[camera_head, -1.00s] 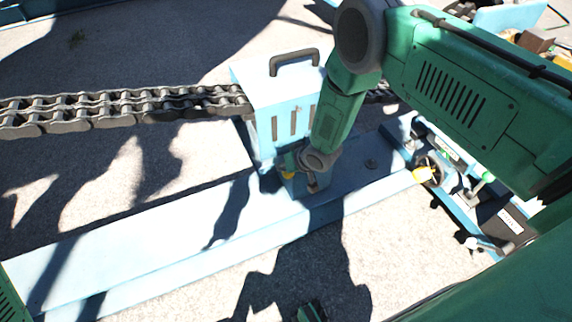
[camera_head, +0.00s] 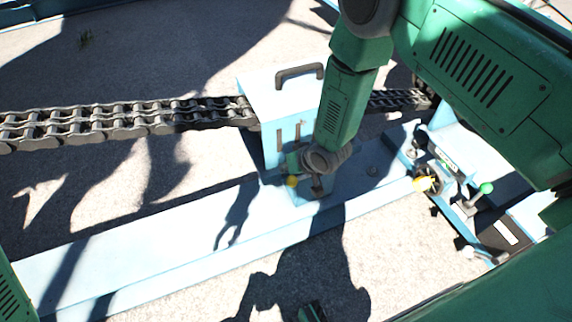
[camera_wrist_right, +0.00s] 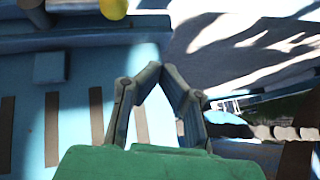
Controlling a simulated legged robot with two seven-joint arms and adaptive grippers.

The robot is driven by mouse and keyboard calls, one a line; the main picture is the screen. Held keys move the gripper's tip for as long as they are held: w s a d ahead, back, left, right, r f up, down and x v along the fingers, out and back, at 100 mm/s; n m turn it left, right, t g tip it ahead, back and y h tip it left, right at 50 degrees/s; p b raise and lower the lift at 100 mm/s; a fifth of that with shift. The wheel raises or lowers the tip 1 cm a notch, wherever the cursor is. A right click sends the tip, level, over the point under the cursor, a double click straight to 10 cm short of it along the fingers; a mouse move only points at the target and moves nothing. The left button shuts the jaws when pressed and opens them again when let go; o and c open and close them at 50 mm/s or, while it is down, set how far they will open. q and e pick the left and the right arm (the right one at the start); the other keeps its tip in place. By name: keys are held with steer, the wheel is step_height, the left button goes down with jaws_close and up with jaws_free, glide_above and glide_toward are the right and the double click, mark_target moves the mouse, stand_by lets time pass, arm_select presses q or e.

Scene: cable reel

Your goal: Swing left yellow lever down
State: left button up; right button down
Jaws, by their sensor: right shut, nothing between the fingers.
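A yellow ball knob (camera_head: 292,181) of the left lever sits low at the front of the light blue box (camera_head: 270,100) in the head view. A yellow ball knob (camera_wrist_right: 113,8) shows at the top edge of the wrist view, cut off by the frame. My right gripper (camera_head: 297,160) is just above the knob, close to the box front, partly hidden by my own wrist. In the wrist view its fingers (camera_wrist_right: 160,70) come together at the tips, with nothing between them. They look apart from the knob. The lever's shaft is hard to make out. My left gripper does not show.
A heavy chain (camera_head: 120,118) runs into the box, which has a dark handle (camera_head: 299,74) on top. A long blue base (camera_head: 150,235) lies below. Open concrete lies in front.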

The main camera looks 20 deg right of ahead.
steer(key=shift+s+a+r, duration=0.2)
steer(key=shift+s+r, duration=0.6)
steer(key=shift+r, duration=0.3)
steer(key=s+d+g+h, duration=0.1)
steer(key=s+d+g, duration=0.2)
steer(key=s, duration=1.2)
steer(key=s+d+n+g+h, duration=0.1)
steer(key=s+d, duration=0.4)
steer(key=s, duration=1.1)
steer(key=shift+s+d+g+h, duration=0.25)
steer(key=shift+g+h, duration=0.35)
steer(key=shift+g, duration=0.4)
